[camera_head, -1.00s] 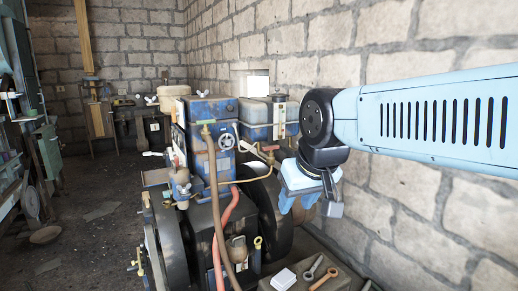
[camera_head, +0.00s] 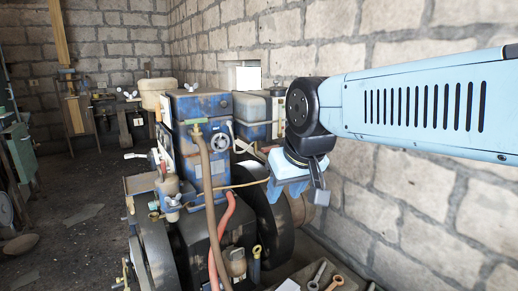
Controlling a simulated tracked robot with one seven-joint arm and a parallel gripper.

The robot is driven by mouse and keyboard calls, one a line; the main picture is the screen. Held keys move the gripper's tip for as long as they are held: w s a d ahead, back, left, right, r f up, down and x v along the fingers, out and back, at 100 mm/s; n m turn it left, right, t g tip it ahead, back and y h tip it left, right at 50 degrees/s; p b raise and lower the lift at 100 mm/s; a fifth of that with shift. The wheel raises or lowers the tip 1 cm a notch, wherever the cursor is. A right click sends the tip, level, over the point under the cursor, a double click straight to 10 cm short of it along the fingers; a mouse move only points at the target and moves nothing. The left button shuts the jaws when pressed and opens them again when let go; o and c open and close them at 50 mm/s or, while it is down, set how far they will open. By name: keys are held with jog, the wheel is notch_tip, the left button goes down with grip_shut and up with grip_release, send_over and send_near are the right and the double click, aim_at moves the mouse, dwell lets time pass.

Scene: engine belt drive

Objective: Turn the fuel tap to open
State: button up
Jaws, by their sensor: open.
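The engine (camera_head: 205,150) stands in the middle, with a blue tank block on top and a second blue and grey tank (camera_head: 251,110) behind it to the right. A small reddish fitting, perhaps the fuel tap (camera_head: 268,149), shows below that second tank, at the end of thin brass pipework. My gripper (camera_head: 298,194) hangs pointing down just right of and below this fitting, in front of the engine's right side. It is open, with nothing seen between its fingers. It partly hides the area behind it, and I cannot tell how the tap's lever is turned.
A brown hose (camera_head: 208,190) and a red hose (camera_head: 222,232) run down the engine's front. A dark flywheel (camera_head: 262,215) stands at its right. A tray with wrenches (camera_head: 318,275) lies at the front. A block wall (camera_head: 440,215) rises close on the right.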

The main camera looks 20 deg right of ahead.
jog(key=shift+o, duration=0.6)
jog(key=shift+w, duration=0.1)
jog(key=w+r+m+t, duration=0.3)
jog(key=w+t, duration=0.1)
jog(key=w, duration=1.3)
jog(key=w+r+m+t, duration=0.2)
jog(key=w+r+t, duration=0.1)
jog(key=w, duration=1.4)
jog(key=w+d+f+m+h, duration=0.3)
jog(key=w+h, duration=0.1)
jog(key=w, duration=0.2)
jog(key=w+d+f+m+h, duration=0.2)
jog(key=w+f+h, duration=0.2)
jog(key=w, duration=0.2)
notch_tip(320, 180, down, 9)
jog(key=s+m+g+h, duration=0.2)
jog(key=m+g+h, duration=0.4)
jog(key=g+h, duration=0.35)
jog(key=d, duration=0.4)
jog(key=w+d, duration=0.1)
jog(key=d, duration=0.3)
jog(key=w+d, duration=0.1)
jog(key=d, duration=0.4)
jog(key=shift+w+r, duration=0.2)
jog(key=shift+r, duration=0.05)
